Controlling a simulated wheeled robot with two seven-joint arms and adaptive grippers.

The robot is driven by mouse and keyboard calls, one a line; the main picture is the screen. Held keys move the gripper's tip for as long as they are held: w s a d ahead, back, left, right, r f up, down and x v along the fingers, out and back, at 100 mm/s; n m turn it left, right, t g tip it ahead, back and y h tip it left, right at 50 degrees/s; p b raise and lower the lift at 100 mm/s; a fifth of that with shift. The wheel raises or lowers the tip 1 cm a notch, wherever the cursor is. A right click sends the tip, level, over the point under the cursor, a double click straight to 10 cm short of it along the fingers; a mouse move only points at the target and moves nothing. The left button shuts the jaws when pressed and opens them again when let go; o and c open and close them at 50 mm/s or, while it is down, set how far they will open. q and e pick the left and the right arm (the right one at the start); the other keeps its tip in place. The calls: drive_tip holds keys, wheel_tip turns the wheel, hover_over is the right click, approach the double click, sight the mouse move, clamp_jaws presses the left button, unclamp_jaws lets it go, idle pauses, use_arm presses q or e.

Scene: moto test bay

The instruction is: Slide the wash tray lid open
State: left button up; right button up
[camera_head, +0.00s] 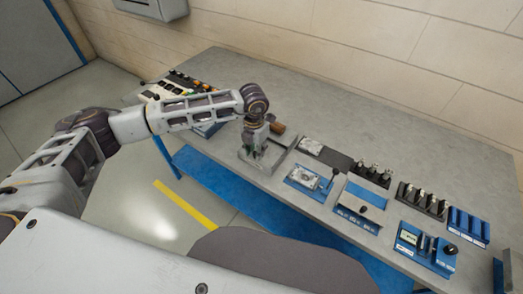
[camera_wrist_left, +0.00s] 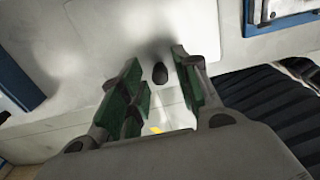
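The wash tray seems to be the grey, box-like thing (camera_head: 284,150) under and beside my left gripper on the bench; the arm covers much of it. My left gripper (camera_head: 250,150) points down at it. In the left wrist view the green-padded fingers (camera_wrist_left: 157,95) are apart. A small black knob (camera_wrist_left: 160,73) shows between them, on or above a pale grey surface (camera_wrist_left: 110,35) that may be the lid. I cannot tell whether the fingers touch the knob. My right gripper is not in view.
The grey bench (camera_head: 345,140) carries a blue fixture with a metal part (camera_head: 304,178), a blue box (camera_head: 360,202), a blue device with a black knob (camera_head: 427,247) and black racks (camera_head: 422,200) to the right. A brown block (camera_head: 277,128) is close behind the gripper. The back of the bench is clear.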

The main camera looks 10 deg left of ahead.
sight(269, 142)
use_arm(q)
drive_tip(key=shift+c, duration=0.5)
clamp_jaws()
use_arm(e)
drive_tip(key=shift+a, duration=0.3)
use_arm(q)
drive_tip(key=shift+w, duration=0.1)
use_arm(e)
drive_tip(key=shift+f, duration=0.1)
use_arm(q)
drive_tip(key=shift+w+d+b, duration=0.3)
drive_tip(key=shift+w+b, duration=0.2)
drive_tip(key=shift+w, duration=0.35)
drive_tip(key=shift+w+d+b, duration=0.3)
drive_tip(key=shift+w+b, duration=0.2)
drive_tip(key=shift+w, duration=0.3)
drive_tip(key=shift+w+d+b, duration=0.3)
drive_tip(key=shift+w+b, duration=0.15)
drive_tip(key=shift+w, duration=0.35)
drive_tip(key=shift+w+d+b, duration=0.3)
drive_tip(key=shift+w+b, duration=0.2)
drive_tip(key=shift+w, duration=0.35)
drive_tip(key=shift+w+d+b, duration=0.3)
drive_tip(key=shift+w+b, duration=0.15)
drive_tip(key=shift+w, duration=0.35)
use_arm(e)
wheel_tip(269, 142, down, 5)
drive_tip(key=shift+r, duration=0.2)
